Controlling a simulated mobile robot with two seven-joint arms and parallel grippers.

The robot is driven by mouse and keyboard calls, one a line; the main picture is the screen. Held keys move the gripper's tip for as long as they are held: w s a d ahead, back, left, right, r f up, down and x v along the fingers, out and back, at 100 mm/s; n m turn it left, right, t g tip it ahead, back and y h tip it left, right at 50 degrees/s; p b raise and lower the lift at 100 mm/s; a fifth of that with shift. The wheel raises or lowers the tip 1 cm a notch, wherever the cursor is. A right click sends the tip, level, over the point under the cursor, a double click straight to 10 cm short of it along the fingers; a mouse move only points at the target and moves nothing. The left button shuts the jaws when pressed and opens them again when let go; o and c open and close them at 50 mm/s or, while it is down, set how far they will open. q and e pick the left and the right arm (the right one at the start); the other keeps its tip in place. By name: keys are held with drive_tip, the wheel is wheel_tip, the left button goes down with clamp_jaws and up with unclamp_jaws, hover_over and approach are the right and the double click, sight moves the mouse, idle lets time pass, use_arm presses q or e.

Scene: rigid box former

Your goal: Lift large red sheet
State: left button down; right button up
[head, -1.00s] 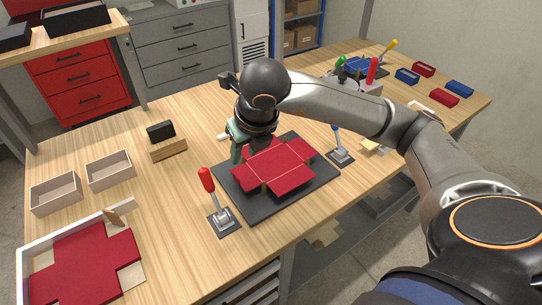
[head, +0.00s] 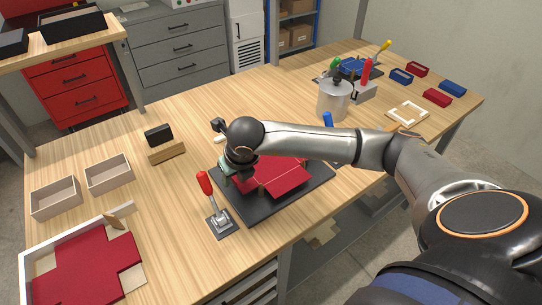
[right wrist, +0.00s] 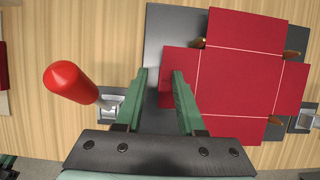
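A large red cross-shaped sheet (head: 282,180) with pale fold lines lies on a dark former plate (head: 265,210); both also show in the right wrist view, sheet (right wrist: 238,80) and plate (right wrist: 172,30). Another red cross-shaped sheet (head: 85,262) lies in a white-edged tray (head: 30,252) at the lower left. My right gripper (head: 224,168) is over the left end of the plate. In the right wrist view its green fingers (right wrist: 162,74) are apart, with the sheet's left flap partly between and under them. Contact cannot be told.
A red-handled clamp (head: 207,187) stands just left of the plate, and a blue-handled one (head: 329,121) behind my forearm. Two beige boxes (head: 55,198) and a wooden block holder (head: 166,151) are at left. A metal pot (head: 333,101) stands beyond my arm.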

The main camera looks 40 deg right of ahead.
drive_tip(key=shift+c, duration=0.2)
clamp_jaws()
idle(0.4)
